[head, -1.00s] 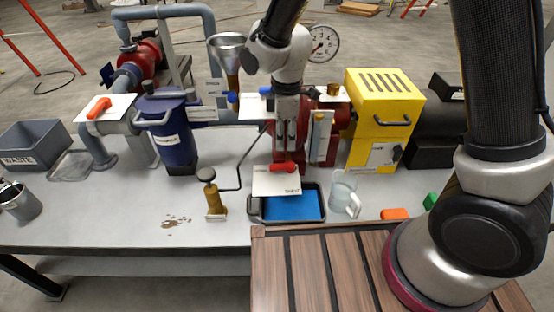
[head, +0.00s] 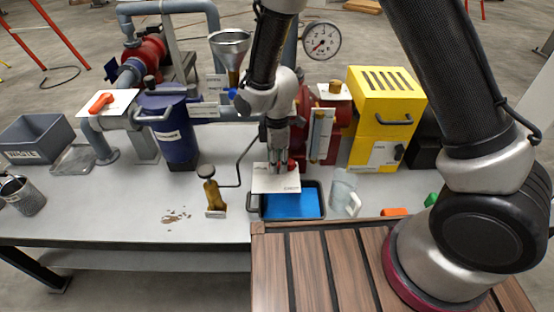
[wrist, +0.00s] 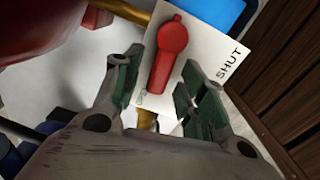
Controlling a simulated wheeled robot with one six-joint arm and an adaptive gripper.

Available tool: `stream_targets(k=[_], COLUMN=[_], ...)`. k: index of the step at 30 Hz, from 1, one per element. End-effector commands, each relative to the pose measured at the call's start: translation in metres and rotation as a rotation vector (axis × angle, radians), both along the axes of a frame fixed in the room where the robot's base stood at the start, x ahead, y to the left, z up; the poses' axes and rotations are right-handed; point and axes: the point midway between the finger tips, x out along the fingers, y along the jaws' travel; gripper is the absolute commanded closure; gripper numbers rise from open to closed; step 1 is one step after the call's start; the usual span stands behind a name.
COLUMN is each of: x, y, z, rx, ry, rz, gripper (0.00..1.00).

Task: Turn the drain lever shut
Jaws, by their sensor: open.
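The red drain lever (wrist: 167,55) lies over a white plate (wrist: 205,45) marked SHUT in the wrist view. Its long axis does not point at the word, which is printed along the plate's right edge. In the head view only a bit of red (head: 291,165) shows beside my gripper (head: 278,160), above the same white plate (head: 272,183). In the wrist view my gripper (wrist: 162,62) is open, with one green-padded finger on each side of the lever. I see gaps between lever and fingers; whether a pad touches is not clear.
A tray with a blue bottom (head: 290,206) sits just below the plate, with a clear jug (head: 343,193) to its right. A brass pump (head: 211,190) stands left. A red body (head: 335,118) and yellow box (head: 385,120) stand behind right.

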Motion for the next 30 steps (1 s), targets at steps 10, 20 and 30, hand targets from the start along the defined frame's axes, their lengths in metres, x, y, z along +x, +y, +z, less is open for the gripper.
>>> stream_targets(k=[10, 20, 30], x=[0.0001, -0.001, -0.0088], y=[0.0, -0.0002, -0.0022], z=[0.0003, 0.0005, 0.0004], rx=[0.0, 0.0, 0.0], ry=[0.0, 0.0, 0.0], rz=[0.0, 0.023, 0.216], gripper=[1.0, 1.0, 1.0])
